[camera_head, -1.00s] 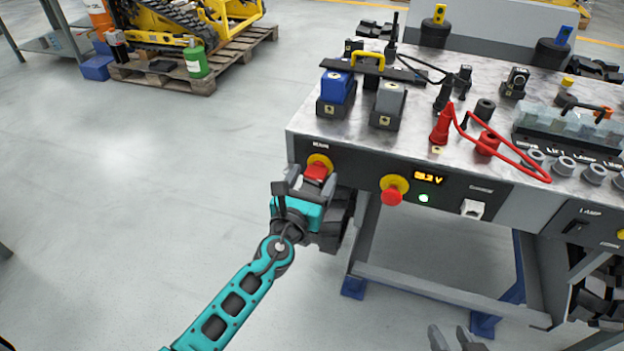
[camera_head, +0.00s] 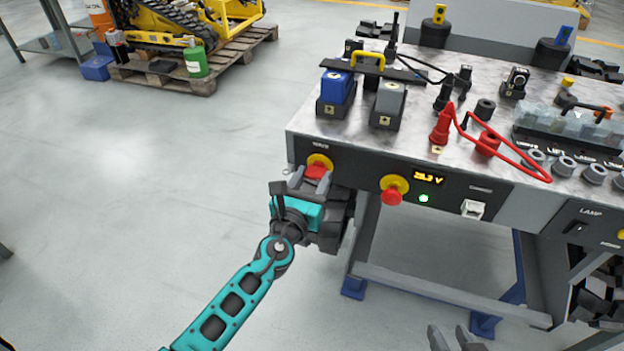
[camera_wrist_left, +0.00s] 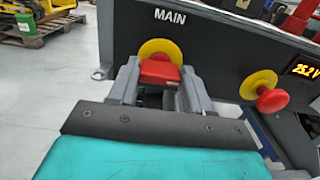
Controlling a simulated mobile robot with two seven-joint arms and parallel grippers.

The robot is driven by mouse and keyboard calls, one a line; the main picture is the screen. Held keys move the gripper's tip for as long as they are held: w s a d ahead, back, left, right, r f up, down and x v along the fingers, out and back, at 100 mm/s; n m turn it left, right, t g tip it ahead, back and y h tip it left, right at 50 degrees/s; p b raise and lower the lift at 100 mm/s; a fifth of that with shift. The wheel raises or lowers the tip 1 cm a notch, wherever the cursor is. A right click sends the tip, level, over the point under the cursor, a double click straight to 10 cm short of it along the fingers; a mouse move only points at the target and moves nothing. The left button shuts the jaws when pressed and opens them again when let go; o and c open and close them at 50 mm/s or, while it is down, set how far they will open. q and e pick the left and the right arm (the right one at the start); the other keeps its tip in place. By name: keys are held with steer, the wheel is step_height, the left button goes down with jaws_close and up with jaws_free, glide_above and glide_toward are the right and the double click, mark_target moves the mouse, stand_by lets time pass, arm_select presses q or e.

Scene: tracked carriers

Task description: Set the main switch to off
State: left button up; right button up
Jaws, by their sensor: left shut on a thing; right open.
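The main switch (camera_head: 318,168) is a red handle on a yellow round plate, at the left end of the bench's dark front panel. It also shows in the left wrist view (camera_wrist_left: 160,70), under the label MAIN. My left gripper (camera_head: 308,182) is shut on the red handle, with one finger on each side of it. In the left wrist view the handle's broad face lies level between the fingertips. My right gripper (camera_head: 456,340) is at the bottom edge of the head view, open and empty, away from the bench.
A red mushroom button on a yellow plate (camera_head: 393,189) sits right of the switch. Beside it are a lit display reading about 25.2 V (camera_head: 428,178) and a green lamp (camera_head: 423,198). Blue and grey blocks (camera_head: 388,105) stand on the bench top.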

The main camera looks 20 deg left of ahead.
arm_select(q)
steer(key=n+b, duration=0.2)
steer(key=n, duration=0.3)
steer(key=shift+a+f, duration=0.1)
steer(key=n+b, duration=0.1)
steer(key=n, duration=0.4)
steer(key=shift+n+b, duration=0.3)
steer(key=shift+b, duration=0.05)
steer(key=n, duration=0.2)
steer(key=shift+n+b, duration=0.3)
steer(key=shift+n, duration=2)
steer(key=o, duration=1.1)
steer(key=shift+c, duration=0.2)
